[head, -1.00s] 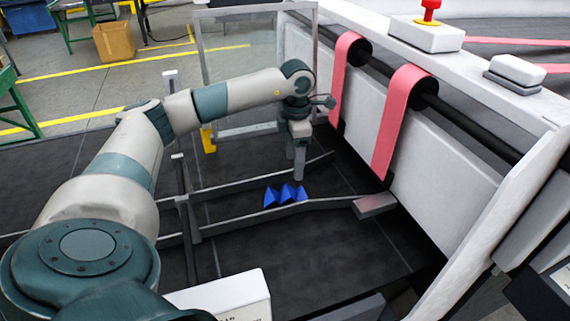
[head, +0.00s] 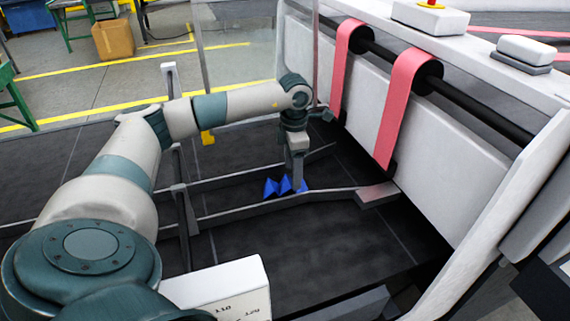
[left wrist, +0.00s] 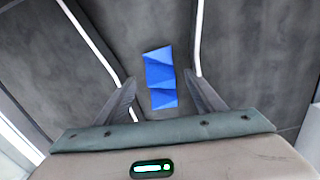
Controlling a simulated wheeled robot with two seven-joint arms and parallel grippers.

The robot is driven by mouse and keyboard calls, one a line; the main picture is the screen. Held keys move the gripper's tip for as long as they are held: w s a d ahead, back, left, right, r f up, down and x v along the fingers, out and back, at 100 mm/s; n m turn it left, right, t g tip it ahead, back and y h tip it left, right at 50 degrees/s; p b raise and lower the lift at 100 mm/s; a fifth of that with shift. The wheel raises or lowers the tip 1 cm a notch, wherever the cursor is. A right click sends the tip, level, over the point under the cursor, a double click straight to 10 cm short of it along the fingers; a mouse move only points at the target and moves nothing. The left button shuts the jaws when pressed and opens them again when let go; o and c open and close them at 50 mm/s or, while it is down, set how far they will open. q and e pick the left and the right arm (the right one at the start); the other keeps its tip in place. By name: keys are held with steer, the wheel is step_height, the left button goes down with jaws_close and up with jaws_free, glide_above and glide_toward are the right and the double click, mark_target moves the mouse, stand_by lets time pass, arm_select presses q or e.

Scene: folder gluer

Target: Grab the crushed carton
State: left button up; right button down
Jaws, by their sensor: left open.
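The crushed carton is a small blue zigzag-folded piece (head: 272,187) on the dark surface between two grey rails in the head view. It also shows in the left wrist view (left wrist: 160,78), ahead of and between the fingers. My left gripper (head: 298,184) points down right at the carton and hides part of its right side. In the left wrist view my left gripper (left wrist: 158,95) is open, one finger on each side of the carton's near end. I cannot tell whether the fingers touch it. My right gripper is not in view.
A grey rail (head: 265,208) runs just in front of the carton, and another runs behind it. The white machine wall (head: 440,165) with pink belts (head: 402,110) stands to the right. A clear guard panel (head: 240,55) is behind my arm. A white box (head: 225,287) is in the foreground.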

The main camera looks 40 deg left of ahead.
mark_target(291, 179)
arm_select(q)
steer(key=f, duration=0.1)
steer(key=f+b, duration=0.1)
steer(key=shift+s+a+f, duration=0.2)
steer(key=shift+f, duration=0.8)
steer(key=shift+c, duration=1.3)
steer(key=c, duration=0.9)
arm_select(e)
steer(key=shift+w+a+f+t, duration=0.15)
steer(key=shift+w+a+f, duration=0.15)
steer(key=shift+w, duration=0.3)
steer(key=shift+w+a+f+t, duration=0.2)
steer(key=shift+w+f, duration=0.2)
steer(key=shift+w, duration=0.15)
